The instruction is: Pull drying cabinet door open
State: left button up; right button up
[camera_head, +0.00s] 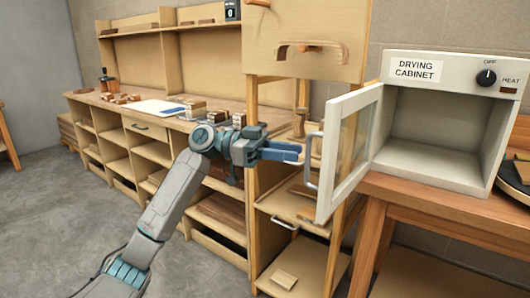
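The drying cabinet (447,66) is a white box at the right, standing on a wooden table. Its framed glass door (370,122) stands swung open toward the left, and the empty grey inside shows. A pale bar handle (312,161) is on the door's free edge. My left gripper (299,153) is just left of the handle, its blue fingers pointing right toward it. The two fingers look a little apart, with nothing seen between them. The tips are close to the handle; whether they touch it is hard to tell. My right gripper is not in view.
A wooden shelf unit (280,205) stands close behind and below my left gripper. A wooden panel with a curved piece (310,48) is above it. A long workbench (150,92) with small wood blocks runs along the back left. The floor (60,190) at the left is clear.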

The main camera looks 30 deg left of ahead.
pick_arm(q)
jog(key=b+v, duration=0.1)
jog(key=v, duration=0.5)
dwell(0.4)
